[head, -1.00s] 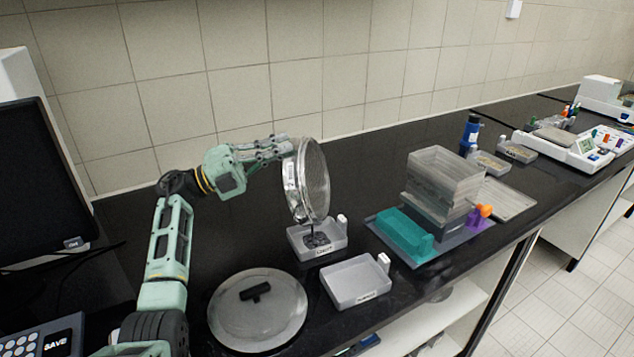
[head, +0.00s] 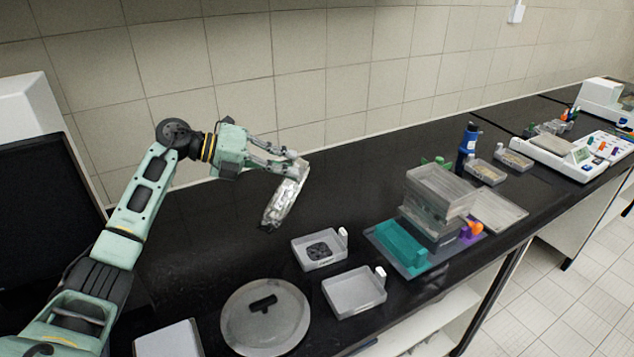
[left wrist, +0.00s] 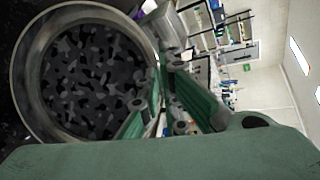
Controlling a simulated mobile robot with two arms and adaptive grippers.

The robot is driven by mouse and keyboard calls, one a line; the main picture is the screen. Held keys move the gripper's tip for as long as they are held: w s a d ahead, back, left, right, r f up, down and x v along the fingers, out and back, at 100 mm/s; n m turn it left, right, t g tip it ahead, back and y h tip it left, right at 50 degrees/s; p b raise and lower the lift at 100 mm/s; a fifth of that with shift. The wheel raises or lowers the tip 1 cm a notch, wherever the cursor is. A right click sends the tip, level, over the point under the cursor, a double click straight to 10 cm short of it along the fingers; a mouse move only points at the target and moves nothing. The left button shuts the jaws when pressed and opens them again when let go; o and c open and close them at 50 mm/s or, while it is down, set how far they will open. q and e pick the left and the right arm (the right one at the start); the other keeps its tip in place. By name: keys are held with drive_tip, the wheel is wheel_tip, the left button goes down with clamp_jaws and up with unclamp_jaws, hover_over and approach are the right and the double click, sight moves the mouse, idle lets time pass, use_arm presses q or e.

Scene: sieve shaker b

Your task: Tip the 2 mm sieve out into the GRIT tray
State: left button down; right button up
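My left gripper (head: 292,162) is shut on the rim of the round metal sieve (head: 286,200) and holds it above the bench, steeply tilted, nearly edge-on in the head view. In the left wrist view the sieve's ring (left wrist: 22,75) fills the left side, beside my left gripper (left wrist: 160,95). A dark mottled pattern shows inside the ring; I cannot tell whether it is mesh or grains. A small grey tray (head: 306,262) with dark grains stands below and right of the sieve. Its label is too small to read. My right gripper is out of view.
An empty grey tray (head: 357,294) and a round lid with a black handle (head: 240,325) lie in front. Stacked clear boxes (head: 440,187) and a teal block (head: 400,246) stand to the right. A monitor (head: 40,200) is at left. The bench behind the trays is clear.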

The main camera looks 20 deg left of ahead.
use_arm(q)
wheel_tip(320, 180, up, 3)
drive_tip(key=m+g+y+p, duration=0.1)
drive_tip(key=y+p, duration=0.2)
drive_tip(key=p, duration=0.2)
drive_tip(key=g+y+p, duration=0.1)
drive_tip(key=y+p, duration=0.2)
drive_tip(key=p, duration=0.3)
drive_tip(key=shift+m, duration=0.4)
drive_tip(key=m+g+y+b, duration=0.1)
drive_tip(key=y, duration=0.4)
drive_tip(key=shift+w, duration=0.1)
drive_tip(key=shift+a, duration=0.1)
